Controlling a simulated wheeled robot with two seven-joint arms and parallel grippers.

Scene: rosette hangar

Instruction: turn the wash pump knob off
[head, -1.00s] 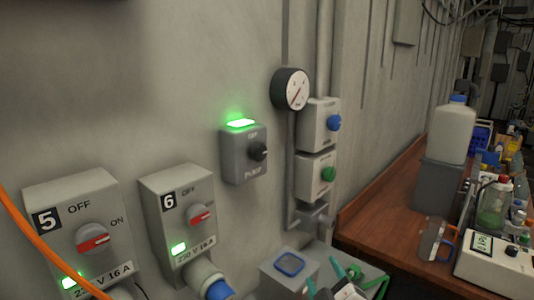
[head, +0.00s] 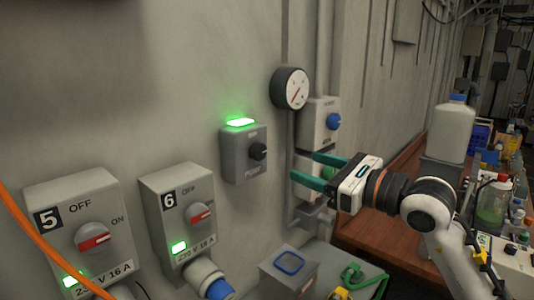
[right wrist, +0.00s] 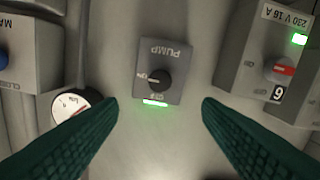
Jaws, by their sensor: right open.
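The grey pump box (head: 243,155) is on the wall, with a lit green lamp (head: 240,122) on top and a black knob (head: 258,151). In the right wrist view the box (right wrist: 173,55) appears upside down, marked PUMP. Its knob (right wrist: 159,80) has its pointer turned sideways to the ON side, away from the OFF mark by the lamp. My right gripper (head: 303,167) has green fingers, open and empty. It is right of the pump box, apart from the knob. In its own view the fingers (right wrist: 160,104) spread either side below the box. My left gripper is not in view.
Socket boxes 5 (head: 82,225) and 6 (head: 178,210) are at the left. A gauge (head: 290,89) and a box with a blue knob (head: 320,124) are right of the pump box. An orange cable (head: 35,239) crosses lower left.

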